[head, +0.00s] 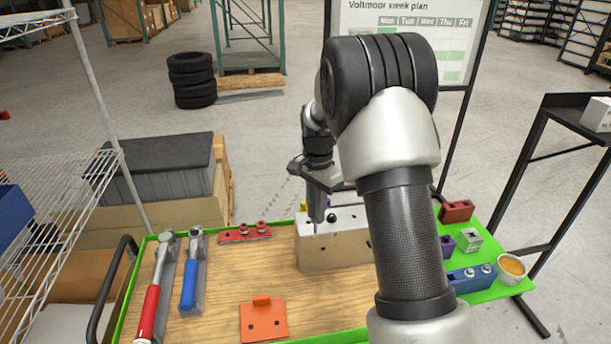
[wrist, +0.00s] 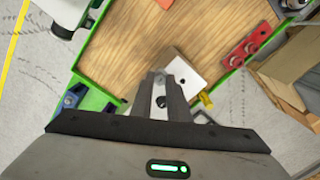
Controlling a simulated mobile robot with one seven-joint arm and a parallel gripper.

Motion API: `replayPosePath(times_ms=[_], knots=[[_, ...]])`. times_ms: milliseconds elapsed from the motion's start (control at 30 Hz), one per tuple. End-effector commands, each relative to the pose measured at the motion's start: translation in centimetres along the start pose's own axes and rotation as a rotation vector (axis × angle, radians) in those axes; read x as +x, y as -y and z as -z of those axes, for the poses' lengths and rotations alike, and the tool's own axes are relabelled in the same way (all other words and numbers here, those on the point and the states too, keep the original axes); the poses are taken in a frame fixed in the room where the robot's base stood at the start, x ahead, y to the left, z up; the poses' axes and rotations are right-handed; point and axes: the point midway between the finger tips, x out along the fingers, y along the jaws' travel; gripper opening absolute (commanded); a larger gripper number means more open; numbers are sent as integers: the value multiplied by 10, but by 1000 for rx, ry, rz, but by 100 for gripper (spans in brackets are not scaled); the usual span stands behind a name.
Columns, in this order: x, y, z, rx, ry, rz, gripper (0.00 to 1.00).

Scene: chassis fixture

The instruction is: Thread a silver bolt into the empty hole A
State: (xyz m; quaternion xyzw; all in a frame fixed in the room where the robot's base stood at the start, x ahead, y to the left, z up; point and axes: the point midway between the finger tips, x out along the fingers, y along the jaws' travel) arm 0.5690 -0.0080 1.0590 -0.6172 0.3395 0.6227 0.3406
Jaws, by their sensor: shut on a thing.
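The chassis block (head: 338,256) stands on the wooden table top, with a pale top face and a tan front. A dark round spot, a bolt head or a hole, shows on its top; no hole letter is readable. The block's top (wrist: 187,66) also shows in the wrist view beyond the fingers. My gripper (head: 317,218) points down at the left part of the block's top. In the wrist view its fingers (wrist: 167,92) are shut on a small silver piece with a dark centre, seemingly a bolt (wrist: 161,101). Its lower end and any contact with the block are hidden.
A blue holder (head: 466,282) with silver bolts is at the right, near a cup (head: 511,269). A red holder (head: 245,235) with red bolts, an orange bracket (head: 263,320), a red-handled tool (head: 149,312) and a blue-handled tool (head: 189,285) lie left of the block.

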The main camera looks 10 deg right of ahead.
Motion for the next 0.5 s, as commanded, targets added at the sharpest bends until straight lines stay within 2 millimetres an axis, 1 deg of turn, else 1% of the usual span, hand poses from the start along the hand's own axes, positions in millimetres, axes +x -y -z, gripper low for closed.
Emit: replayPosePath(times_ms=[33, 100, 200, 333, 500], knots=[[-14, 15, 8, 117, -3, 2, 0], [-24, 30, 15, 269, -4, 1, 0], [-34, 44, 22, 432, -6, 2, 0], [-41, 54, 25, 544, -7, 3, 0], [-38, 56, 26, 571, -7, 3, 0]])
